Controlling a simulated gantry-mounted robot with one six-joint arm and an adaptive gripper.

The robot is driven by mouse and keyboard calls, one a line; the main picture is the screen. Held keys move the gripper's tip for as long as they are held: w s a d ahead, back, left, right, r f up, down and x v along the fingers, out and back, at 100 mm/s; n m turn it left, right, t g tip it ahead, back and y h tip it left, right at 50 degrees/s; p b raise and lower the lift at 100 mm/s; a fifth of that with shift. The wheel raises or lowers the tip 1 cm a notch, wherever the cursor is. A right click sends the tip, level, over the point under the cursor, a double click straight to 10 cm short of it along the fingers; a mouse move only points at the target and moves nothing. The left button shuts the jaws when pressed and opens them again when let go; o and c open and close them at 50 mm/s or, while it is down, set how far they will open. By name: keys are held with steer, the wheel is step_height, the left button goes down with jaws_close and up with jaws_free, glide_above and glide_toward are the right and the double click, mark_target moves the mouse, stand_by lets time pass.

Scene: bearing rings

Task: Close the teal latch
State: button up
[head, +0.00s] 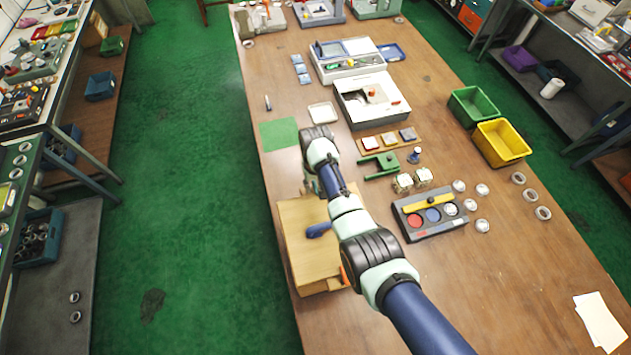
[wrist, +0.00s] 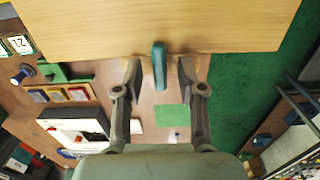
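The teal latch (wrist: 160,66) shows in the wrist view as a narrow upright bar at the edge of a light wooden box (wrist: 160,25). My gripper (wrist: 159,68) is open, with one finger on each side of the latch and a gap to both. I cannot tell from this view how deep the fingers reach around it. In the head view the box (head: 295,255) stands at the table's left edge, partly behind my arm. A blue handle (head: 318,230) shows on it. My gripper (head: 311,186) is at the box's far edge, mostly hidden, and the teal latch cannot be made out there.
A green clamp-like part (head: 379,165), a dark tray with coloured discs (head: 432,238) and several metal rings (head: 482,189) lie right of my arm. A green mat (head: 279,134) lies beyond the box. The table's left edge is close to the box.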

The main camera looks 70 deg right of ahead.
mark_target(315, 186)
step_height(315, 186, up, 12)
stand_by(0.3)
stand_by(0.5)
steer(key=w+a+r+n+t+h, duration=0.15)
steer(key=w+a, duration=0.25)
steer(key=a, duration=0.4)
steer(key=w+a+r+n+t, duration=0.2)
steer(key=w+a+t, duration=0.15)
steer(key=a, duration=0.35)
steer(key=w+a+r+n+t+h, duration=0.1)
steer(key=w+a+r+n+t, duration=0.1)
steer(key=w+a, duration=0.45)
steer(key=s+a+r+n+t+y, duration=0.1)
steer(key=s+a+r+n+t, duration=0.1)
steer(key=a+r, duration=0.4)
steer(key=s+a+r+n+t+y, duration=0.1)
steer(key=s+a+r+n+t, duration=0.2)
steer(key=a, duration=1.1)
step_height(315, 186, up, 3)
steer(key=s, duration=0.3)
steer(key=shift+t, duration=0.4)
steer(key=shift+f+y, duration=0.1)
steer(key=shift+y, duration=0.15)
